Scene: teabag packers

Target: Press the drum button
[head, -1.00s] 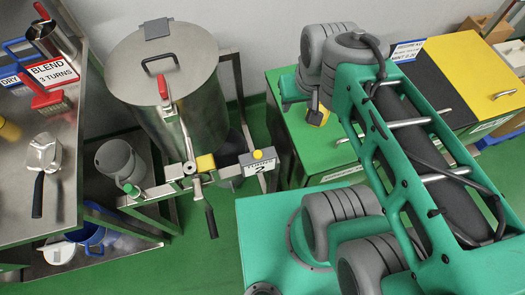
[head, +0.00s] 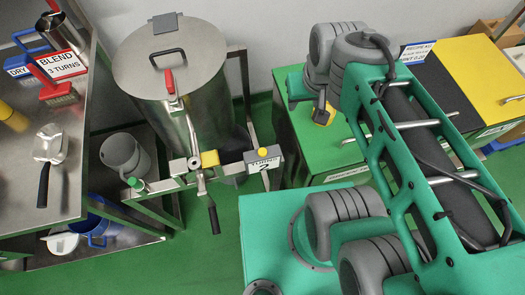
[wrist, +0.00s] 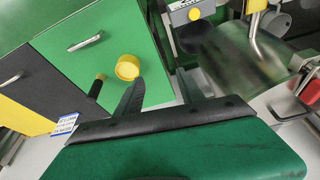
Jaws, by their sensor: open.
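The steel drum (head: 207,98) stands in a metal frame at upper centre-left in the head view; its side also shows at right in the wrist view (wrist: 235,75). A grey box (head: 264,168) on the frame carries a "TURNS 2" label and a yellow button (head: 262,151) on top. The yellow button shows at the top of the wrist view (wrist: 194,14). A green button (head: 136,184) sits at the frame's front left. My gripper (wrist: 158,90) is open and empty, its dark fingers apart from the buttons.
A green cabinet (head: 305,150) stands right of the drum, with a yellow scoop (wrist: 127,67) on it. A crank handle (head: 213,218) hangs at the frame's front. A steel bench (head: 75,195) is at left. Green floor (head: 205,265) is open in front of the frame.

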